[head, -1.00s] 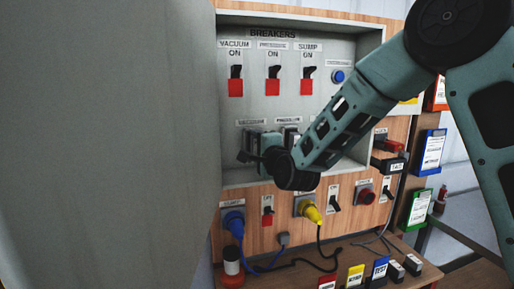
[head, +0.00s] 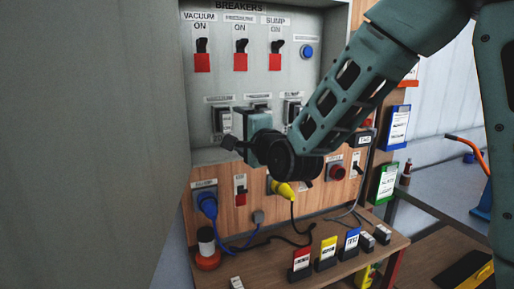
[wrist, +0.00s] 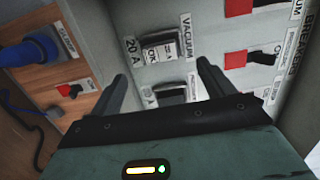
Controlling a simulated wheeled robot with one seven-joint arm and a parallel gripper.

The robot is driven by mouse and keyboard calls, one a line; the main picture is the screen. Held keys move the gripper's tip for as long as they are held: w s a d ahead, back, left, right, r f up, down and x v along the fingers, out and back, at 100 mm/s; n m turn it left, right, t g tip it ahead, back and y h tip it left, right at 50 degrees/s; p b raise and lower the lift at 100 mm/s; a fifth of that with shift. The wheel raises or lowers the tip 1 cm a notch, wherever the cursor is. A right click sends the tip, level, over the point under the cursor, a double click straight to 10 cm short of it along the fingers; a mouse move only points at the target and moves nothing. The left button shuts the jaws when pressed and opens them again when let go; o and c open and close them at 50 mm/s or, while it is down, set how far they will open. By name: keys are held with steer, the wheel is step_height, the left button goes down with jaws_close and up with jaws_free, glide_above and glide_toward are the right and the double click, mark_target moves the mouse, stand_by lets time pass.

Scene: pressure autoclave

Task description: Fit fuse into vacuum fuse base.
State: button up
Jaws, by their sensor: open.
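A dark fuse with a white label reading OK (wrist: 163,47) sits in the base marked VACUUM and 20 A in the wrist view. It also shows under the left label in the head view (head: 221,121). Its exact seating depth is hard to tell. My gripper (wrist: 163,78) is open and empty, its two fingers apart with the vacuum fuse beyond the gap between them. In the head view my gripper (head: 238,143) hangs in front of and just below the vacuum fuse, apart from it.
The neighbouring pressure fuse (wrist: 172,95) and the sump fuse (head: 292,110) stand close by in the recessed panel. Breaker switches (head: 202,55) are above. Blue plug (head: 207,205) and yellow plug (head: 283,189) jut out below.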

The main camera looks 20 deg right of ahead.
steer(key=s+d+b, duration=0.1)
steer(key=s+b, duration=0.1)
steer(key=s, duration=0.6)
steer(key=shift+b, duration=0.3)
steer(key=s+a+f+n+g+y, duration=0.2)
steer(key=s+a+f+n+g, duration=0.85)
steer(key=f+n, duration=0.3)
steer(key=s+d+f+n+g+h, duration=0.1)
steer(key=s+f+n+g, duration=0.2)
steer(key=s+n, duration=0.2)
steer(key=s+d+f+n+g+h, duration=0.1)
steer(key=s+n+g, duration=0.3)
steer(key=s, duration=0.8)
steer(key=shift+f+n+h, duration=0.8)
steer(key=shift+f+n, duration=0.1)
steer(key=shift+n, duration=0.05)
